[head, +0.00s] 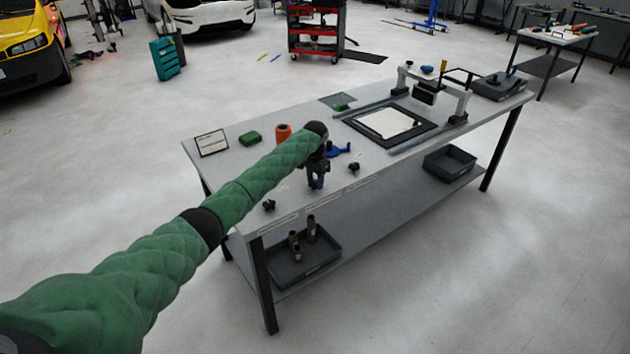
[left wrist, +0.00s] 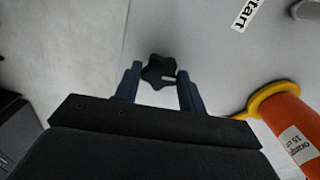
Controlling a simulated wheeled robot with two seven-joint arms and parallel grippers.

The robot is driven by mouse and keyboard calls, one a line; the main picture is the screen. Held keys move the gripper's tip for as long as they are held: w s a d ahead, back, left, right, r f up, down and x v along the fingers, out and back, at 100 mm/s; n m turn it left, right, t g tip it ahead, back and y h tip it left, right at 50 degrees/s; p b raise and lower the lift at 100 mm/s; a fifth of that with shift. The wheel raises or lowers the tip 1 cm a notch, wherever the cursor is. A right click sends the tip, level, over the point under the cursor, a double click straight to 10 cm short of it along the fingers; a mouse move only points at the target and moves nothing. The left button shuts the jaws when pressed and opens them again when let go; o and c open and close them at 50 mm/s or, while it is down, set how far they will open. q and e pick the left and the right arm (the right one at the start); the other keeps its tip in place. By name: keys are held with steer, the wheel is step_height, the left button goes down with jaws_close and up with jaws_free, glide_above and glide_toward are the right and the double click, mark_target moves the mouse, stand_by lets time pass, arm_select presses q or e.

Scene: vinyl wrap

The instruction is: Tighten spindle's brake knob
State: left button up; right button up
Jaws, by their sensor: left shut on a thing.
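My left gripper (head: 316,184) is at the front edge of the table, pointing down. In the left wrist view its two blue fingers (left wrist: 159,75) are on either side of a black star-shaped knob (left wrist: 158,67) and shut on it. In the head view the held knob is hidden by the gripper. Two other black knobs show along the front edge, one left of the gripper (head: 269,205) and one right of it (head: 354,167). I cannot make out the spindle itself. My right gripper is not in view.
An orange roll (head: 283,131) stands on the table (head: 236,174) behind my left arm and shows close in the wrist view (left wrist: 292,128). A green block (head: 250,139), a sign (head: 211,142), and a blue tool (head: 341,150) lie near.

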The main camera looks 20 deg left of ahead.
mark_target(315, 182)
arm_select(q)
steer(key=shift+m, duration=0.6)
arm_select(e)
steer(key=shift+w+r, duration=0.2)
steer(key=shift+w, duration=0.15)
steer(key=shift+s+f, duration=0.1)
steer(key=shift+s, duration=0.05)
arm_select(q)
steer(key=o, duration=1)
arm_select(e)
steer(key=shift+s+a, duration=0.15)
arm_select(q)
steer(key=shift+r, duration=0.1)
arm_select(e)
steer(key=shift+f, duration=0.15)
arm_select(q)
steer(key=shift+r+b, duration=0.3)
steer(key=shift+b, duration=0.05)
step_height(315, 182, up, 6)
steer(key=shift+f+b, duration=0.2)
steer(key=shift+b, duration=0.9)
steer(key=shift+r, duration=0.7)
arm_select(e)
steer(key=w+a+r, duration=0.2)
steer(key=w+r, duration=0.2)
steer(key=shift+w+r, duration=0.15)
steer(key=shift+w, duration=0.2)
